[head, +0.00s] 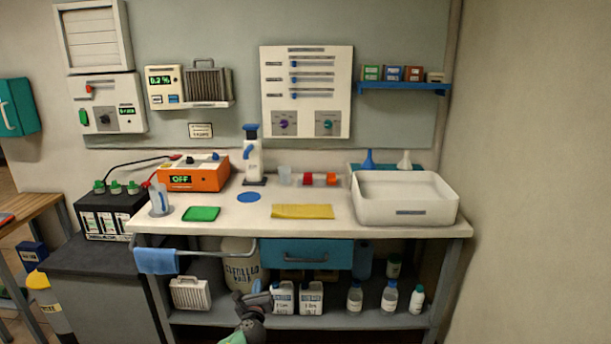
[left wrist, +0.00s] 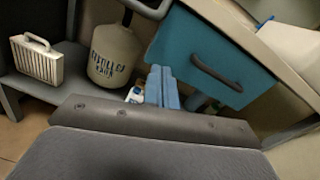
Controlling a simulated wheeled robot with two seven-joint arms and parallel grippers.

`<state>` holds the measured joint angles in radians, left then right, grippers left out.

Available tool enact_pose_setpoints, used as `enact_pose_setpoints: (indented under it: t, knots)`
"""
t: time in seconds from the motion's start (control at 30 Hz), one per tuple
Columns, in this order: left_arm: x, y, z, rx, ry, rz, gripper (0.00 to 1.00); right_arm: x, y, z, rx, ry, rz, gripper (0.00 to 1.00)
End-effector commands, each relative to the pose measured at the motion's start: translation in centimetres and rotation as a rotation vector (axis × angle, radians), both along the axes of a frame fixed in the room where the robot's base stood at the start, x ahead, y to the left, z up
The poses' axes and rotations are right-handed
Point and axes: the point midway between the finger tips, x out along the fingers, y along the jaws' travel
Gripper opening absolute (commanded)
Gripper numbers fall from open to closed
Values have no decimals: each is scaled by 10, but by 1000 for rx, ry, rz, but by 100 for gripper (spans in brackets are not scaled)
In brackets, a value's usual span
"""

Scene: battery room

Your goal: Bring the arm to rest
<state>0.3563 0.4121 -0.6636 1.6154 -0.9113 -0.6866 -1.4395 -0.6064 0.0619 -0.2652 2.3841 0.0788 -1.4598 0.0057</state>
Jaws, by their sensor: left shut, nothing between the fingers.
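My left gripper (head: 258,290) shows at the bottom middle of the head view, in front of the lower shelf and below the teal drawer (head: 306,254). Its blue fingers (left wrist: 162,88) are together and empty in the left wrist view, pointing toward the shelf under the bench. The drawer (left wrist: 205,58) is shut and lies just beyond the fingers in that view. My right gripper is in neither view.
The workbench (head: 350,232) carries an orange charger (head: 193,175), a yellow cloth (head: 302,211) and a white tray (head: 404,211). A blue towel (head: 156,261) hangs on the front rail. The lower shelf holds a large container (head: 241,266) and several bottles (head: 355,298).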

Motion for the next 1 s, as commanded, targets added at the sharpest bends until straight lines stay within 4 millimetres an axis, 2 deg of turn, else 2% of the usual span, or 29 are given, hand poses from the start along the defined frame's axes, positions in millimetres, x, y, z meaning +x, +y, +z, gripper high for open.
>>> enact_pose_setpoints:
  t: [0.1, 0.2, 0.4, 0.57, 0.73, 0.8, 1.0]
  knots:
    - [-3, 15, -6, -259, 21, 95, 0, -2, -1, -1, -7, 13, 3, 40]
    - [-11, 20, -1, -509, 27, 177, 0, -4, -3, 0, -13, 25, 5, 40]
    - [-30, 28, 31, -998, 12, 340, 0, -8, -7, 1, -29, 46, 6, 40]
    - [-50, 23, 57, -1334, 7, 450, 0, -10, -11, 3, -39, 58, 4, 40]
    - [-93, 9, 67, -1676, 46, 598, 0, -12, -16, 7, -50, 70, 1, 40]
    - [-119, 3, 65, -1811, 77, 678, 0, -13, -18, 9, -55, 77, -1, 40]
    - [-193, -15, 54, -2071, 182, 889, 0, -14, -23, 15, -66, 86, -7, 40]
